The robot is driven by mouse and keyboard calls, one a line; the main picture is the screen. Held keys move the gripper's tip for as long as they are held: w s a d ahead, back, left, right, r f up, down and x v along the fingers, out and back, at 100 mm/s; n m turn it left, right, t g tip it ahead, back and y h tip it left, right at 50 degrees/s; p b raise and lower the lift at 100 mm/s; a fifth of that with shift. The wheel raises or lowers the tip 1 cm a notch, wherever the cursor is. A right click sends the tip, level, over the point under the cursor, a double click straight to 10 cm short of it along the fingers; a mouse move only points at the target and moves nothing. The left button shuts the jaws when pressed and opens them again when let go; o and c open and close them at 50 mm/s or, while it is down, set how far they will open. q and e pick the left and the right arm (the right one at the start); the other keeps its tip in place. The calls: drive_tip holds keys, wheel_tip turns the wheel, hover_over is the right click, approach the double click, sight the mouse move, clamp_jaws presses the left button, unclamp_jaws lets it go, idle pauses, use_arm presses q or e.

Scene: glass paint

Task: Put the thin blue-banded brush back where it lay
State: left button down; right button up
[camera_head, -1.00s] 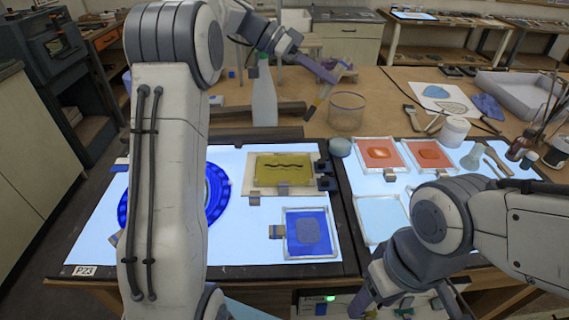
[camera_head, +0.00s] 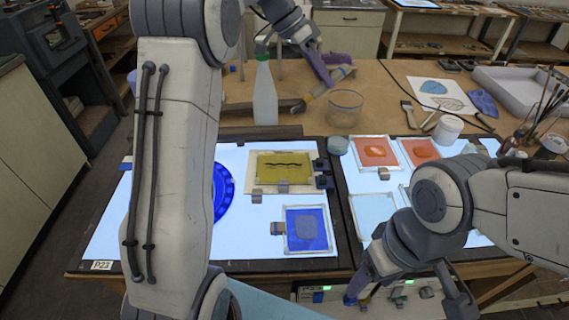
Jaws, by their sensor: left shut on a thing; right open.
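My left gripper (camera_head: 331,77) is shut on a thin brush (camera_head: 309,97) above the wooden bench, behind the light table. The brush slants from the jaws down to the left, with a dark tip near a dark bar lying on the bench. Its blue band is too small to make out clearly.
A pale bottle (camera_head: 264,94) stands left of the brush. The light table (camera_head: 110,238) bears framed blue, yellow and orange glass panels. A white pot (camera_head: 447,129) and several tools lie to the right. My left arm hides part of the table's left side.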

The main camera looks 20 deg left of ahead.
use_arm(q)
drive_tip(key=y+p, duration=0.2)
drive_tip(key=p, duration=0.1)
drive_tip(key=shift+d+r+n+y, duration=0.1)
drive_tip(key=shift+r+n+y, duration=0.2)
drive_tip(key=shift+r, duration=0.1)
drive_tip(key=shift+f+p, duration=0.2)
drive_tip(key=shift+p, duration=0.15)
drive_tip(key=y+p, duration=0.1)
drive_tip(key=p, duration=0.2)
drive_tip(key=n+g+y+p, duration=0.1)
drive_tip(key=y+p, duration=0.1)
drive_tip(key=p, duration=0.1)
drive_tip(key=shift+r, duration=0.25)
drive_tip(key=shift+f+y+p, duration=0.2)
drive_tip(key=shift+y+p, duration=0.2)
drive_tip(key=shift+y, duration=0.1)
drive_tip(key=shift+f, duration=0.15)
